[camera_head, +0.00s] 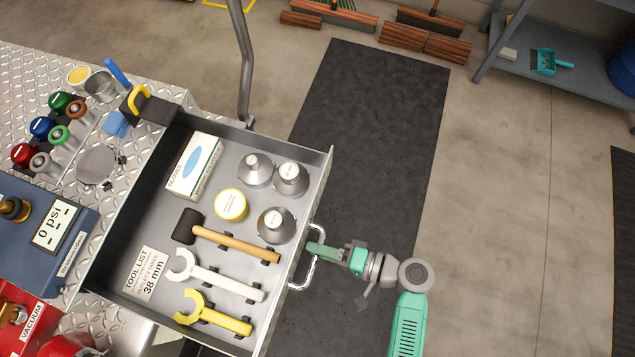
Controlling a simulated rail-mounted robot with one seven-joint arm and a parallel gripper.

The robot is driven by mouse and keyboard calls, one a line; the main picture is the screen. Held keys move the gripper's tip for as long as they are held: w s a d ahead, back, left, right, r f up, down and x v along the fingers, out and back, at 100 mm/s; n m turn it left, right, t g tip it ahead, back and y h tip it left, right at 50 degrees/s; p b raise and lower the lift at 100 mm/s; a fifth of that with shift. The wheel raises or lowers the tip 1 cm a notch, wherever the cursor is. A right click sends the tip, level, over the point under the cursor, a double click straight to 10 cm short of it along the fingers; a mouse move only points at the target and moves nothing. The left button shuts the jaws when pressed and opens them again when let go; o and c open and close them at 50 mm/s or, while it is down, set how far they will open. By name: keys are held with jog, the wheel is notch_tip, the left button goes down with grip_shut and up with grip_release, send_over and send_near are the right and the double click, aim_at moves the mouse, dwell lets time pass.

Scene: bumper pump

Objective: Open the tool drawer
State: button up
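The tool drawer (297,287) is pulled far out from under the diamond-plate bench top, and its inside is in full view. Its metal bar handle (314,262) is on the right front face. My gripper (314,247) is at the handle, its green fingers reaching left to the bar near its upper end. The fingers overlap in this view, and I cannot tell whether they are closed on the bar. In the drawer lie a mallet (236,243), a white wrench (221,280), a yellow wrench (217,318), a tool list card, a glove box and several metal funnel-like parts.
The bench top (33,80) carries colored knobs, a gauge unit (50,230) and a red vacuum unit (18,318). A grey bent pole (245,65) stands behind the drawer. A black mat (375,110) covers clear floor to the right. A shelf (590,75) stands at the far right.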

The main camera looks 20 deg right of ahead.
jog(key=v, duration=0.7)
